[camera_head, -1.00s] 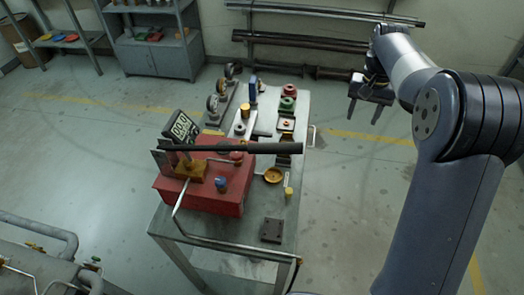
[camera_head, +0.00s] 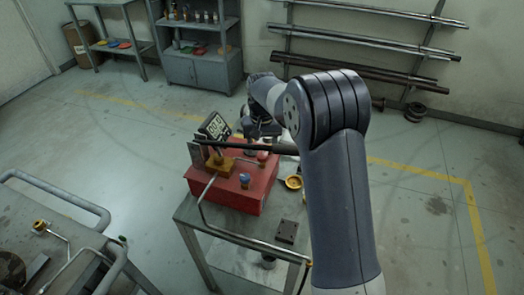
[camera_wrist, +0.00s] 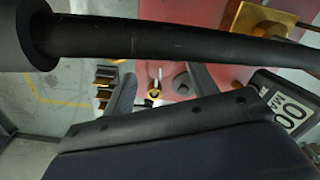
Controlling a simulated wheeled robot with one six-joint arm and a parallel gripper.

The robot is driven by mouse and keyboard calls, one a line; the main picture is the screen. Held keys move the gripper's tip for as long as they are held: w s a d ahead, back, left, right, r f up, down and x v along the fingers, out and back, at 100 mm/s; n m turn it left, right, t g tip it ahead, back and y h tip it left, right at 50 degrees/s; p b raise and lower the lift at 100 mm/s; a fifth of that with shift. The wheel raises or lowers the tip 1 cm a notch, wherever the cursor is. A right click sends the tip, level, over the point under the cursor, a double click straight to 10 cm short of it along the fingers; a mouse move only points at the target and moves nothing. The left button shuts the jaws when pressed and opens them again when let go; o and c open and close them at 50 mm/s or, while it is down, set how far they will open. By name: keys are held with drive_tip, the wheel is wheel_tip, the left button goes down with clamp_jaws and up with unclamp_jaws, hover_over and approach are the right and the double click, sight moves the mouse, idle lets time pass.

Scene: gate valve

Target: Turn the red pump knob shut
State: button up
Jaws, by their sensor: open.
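The red pump (camera_head: 232,192) is a red box on the metal table, with a digital gauge (camera_head: 214,127) and a long black lever (camera_head: 255,148) above it. The red knob (camera_head: 262,156) shows small on the pump's top, close to the lever. A blue knob (camera_head: 245,180) stands nearer the front. My gripper (camera_head: 262,137) is over the back of the pump, behind the lever and near the red knob. In the wrist view its jaws (camera_wrist: 162,88) are open and empty. The black lever (camera_wrist: 170,42) crosses in front there, and I cannot make out the red knob.
The lever lies close to my gripper. A brass dish (camera_head: 293,182) and a dark block (camera_head: 287,231) sit on the table. A second bench (camera_head: 60,262) with pipes stands at left. Floor at right is clear.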

sight(262, 158)
drive_tip(key=shift+f, duration=1.4)
drive_tip(key=shift+c, duration=0.3)
drive_tip(key=c, duration=0.9)
